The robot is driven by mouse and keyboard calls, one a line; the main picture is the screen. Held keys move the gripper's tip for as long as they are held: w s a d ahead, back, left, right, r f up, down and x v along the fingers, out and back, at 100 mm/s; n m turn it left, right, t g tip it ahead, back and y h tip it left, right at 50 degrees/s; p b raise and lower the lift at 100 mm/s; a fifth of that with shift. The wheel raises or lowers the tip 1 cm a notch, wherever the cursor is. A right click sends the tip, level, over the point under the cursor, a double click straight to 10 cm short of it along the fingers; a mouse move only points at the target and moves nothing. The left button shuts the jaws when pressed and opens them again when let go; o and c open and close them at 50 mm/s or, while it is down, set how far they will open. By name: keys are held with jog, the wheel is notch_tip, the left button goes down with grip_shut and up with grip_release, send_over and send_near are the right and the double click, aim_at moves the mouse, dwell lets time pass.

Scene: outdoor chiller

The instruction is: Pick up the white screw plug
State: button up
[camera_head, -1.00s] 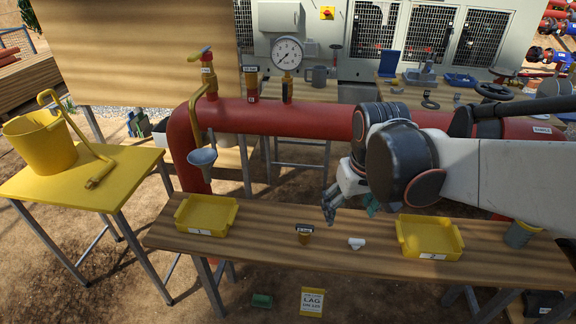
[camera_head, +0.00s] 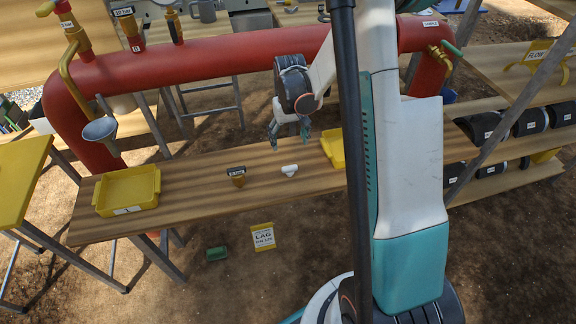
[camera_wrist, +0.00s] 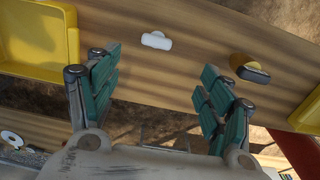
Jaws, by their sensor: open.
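The white screw plug (camera_head: 289,170) lies on the wooden bench between a small brass fitting with a dark labelled top (camera_head: 237,175) and the right yellow tray. It also shows in the wrist view (camera_wrist: 157,40), ahead of my fingers and left of the middle. My gripper (camera_head: 289,138) is open and empty, above the bench's far edge and behind the plug in the head view. Its teal-padded fingers (camera_wrist: 160,92) are spread wide in the wrist view. The plug is apart from both fingers.
A yellow tray (camera_head: 155,199) stands at the bench's left end. Another yellow tray (camera_head: 332,146) is right of the plug, partly hidden by my arm. A red pipe (camera_head: 220,64) runs behind the bench. Bare wood surrounds the plug.

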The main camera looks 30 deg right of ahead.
notch_tip(320, 180, down, 2)
jog(key=b, duration=0.3)
send_near(290, 167)
notch_tip(290, 167, down, 5)
jog(key=shift+d+f, duration=0.1)
jog(key=shift+w+f+b, duration=0.2)
jog(key=shift+f+b, duration=1.35)
jog(key=shift+f, duration=1)
jog(key=shift+r, duration=0.1)
jog(key=c, duration=1.2)
